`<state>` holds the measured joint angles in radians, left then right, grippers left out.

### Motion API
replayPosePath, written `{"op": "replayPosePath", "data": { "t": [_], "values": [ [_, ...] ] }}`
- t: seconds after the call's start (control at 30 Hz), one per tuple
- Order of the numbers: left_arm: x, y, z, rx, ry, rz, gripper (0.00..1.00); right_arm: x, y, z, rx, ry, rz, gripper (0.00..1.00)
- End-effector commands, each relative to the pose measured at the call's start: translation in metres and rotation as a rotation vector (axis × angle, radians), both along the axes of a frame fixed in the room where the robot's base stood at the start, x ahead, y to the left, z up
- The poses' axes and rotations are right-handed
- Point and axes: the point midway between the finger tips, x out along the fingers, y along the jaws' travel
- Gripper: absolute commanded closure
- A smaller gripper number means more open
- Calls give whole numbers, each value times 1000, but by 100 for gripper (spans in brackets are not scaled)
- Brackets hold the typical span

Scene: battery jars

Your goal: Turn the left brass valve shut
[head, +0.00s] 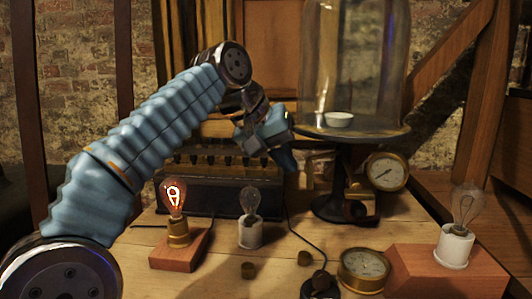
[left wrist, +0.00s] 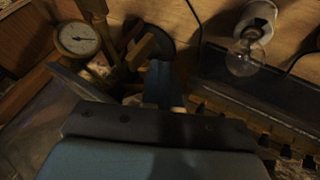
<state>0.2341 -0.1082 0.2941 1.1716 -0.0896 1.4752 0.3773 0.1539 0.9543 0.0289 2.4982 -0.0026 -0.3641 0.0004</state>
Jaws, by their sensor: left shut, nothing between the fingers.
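My left gripper (head: 288,158) is shut and empty, pointing down and right in front of the bell jar's stand. No left brass valve can be made out clearly in the head view; the area behind my gripper is partly hidden. In the left wrist view a tan, brass-like bar (left wrist: 140,48) lies close beyond the fingers, beside a dark round base. I cannot tell whether it is the valve or whether the fingers touch it. My right gripper is not in view.
A glass bell jar (head: 352,70) stands on a dark pedestal, with a brass gauge (head: 387,172) beside it. A lit bulb (head: 175,197), an unlit bulb (head: 249,203) and another gauge (head: 363,269) stand in front. A bulb on a red block (head: 430,270) is at right.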

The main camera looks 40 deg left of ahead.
Motion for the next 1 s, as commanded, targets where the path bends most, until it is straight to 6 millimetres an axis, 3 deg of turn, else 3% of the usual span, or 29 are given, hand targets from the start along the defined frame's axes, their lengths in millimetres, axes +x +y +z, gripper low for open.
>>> {"op": "replayPosePath", "data": {
  "t": [0.23,1.0],
  "values": [
    [8,-14,0,-1,3,1,100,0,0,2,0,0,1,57],
    [5,-14,3,-1,0,1,100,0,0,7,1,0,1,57]
  ]
}}
